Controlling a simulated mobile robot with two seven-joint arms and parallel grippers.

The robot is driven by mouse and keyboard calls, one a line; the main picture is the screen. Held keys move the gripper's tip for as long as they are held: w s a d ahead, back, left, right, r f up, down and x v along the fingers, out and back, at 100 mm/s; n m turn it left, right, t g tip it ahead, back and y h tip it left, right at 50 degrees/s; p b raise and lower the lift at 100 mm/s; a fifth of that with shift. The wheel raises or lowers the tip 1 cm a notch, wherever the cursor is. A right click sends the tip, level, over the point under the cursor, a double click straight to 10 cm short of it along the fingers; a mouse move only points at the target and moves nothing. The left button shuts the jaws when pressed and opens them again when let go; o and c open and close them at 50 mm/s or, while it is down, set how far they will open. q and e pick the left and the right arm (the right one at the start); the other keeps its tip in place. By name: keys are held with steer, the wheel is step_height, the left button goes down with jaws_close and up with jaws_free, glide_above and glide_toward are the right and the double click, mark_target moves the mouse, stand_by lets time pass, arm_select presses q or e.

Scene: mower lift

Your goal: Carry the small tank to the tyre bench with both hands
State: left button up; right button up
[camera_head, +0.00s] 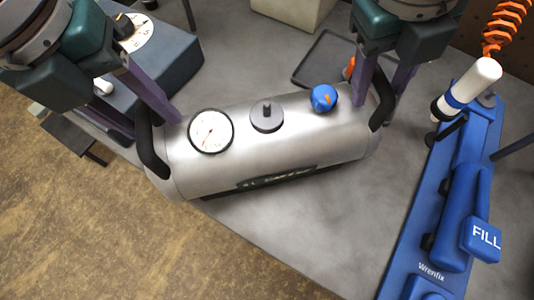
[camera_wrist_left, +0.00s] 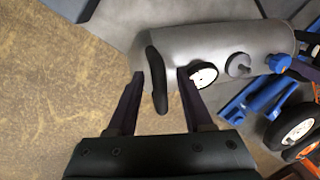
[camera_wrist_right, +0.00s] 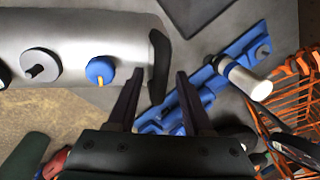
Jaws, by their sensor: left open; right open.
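The small tank (camera_head: 285,150) is a silver cylinder lying across the grey worktop, with a white gauge, a dark cap and a blue knob on top. Its left end lies near the worktop's edge. My open left gripper (camera_head: 150,122) has its fingers either side of the left black handle (camera_head: 150,155); the handle also shows between the fingers in the left wrist view (camera_wrist_left: 157,75). My open right gripper (camera_head: 376,97) has its fingers either side of the right black handle (camera_head: 383,108). In the right wrist view that handle (camera_wrist_right: 159,65) reaches between the fingertips. I cannot identify the tyre bench.
A blue device marked FILL (camera_head: 465,205) lies right of the tank. A dark tray (camera_head: 318,50) is behind it. A dark blue-grey box (camera_head: 170,50) stands back left. Tyres (camera_wrist_left: 290,125) and an orange wire basket (camera_wrist_right: 290,110) are at the right. Brown floor lies front left.

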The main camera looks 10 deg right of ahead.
steer(key=shift+r, duration=0.1)
arm_select(q)
step_height(320, 180, up, 11)
steer(key=a, duration=0.2)
steer(key=shift+a+r, duration=0.15)
arm_select(e)
step_height(320, 180, up, 12)
steer(key=a, duration=0.2)
steer(key=shift+a, duration=0.2)
arm_select(q)
steer(key=shift+s, duration=0.1)
arm_select(e)
steer(key=shift+s+f, duration=0.1)
steer(key=shift+f, duration=0.1)
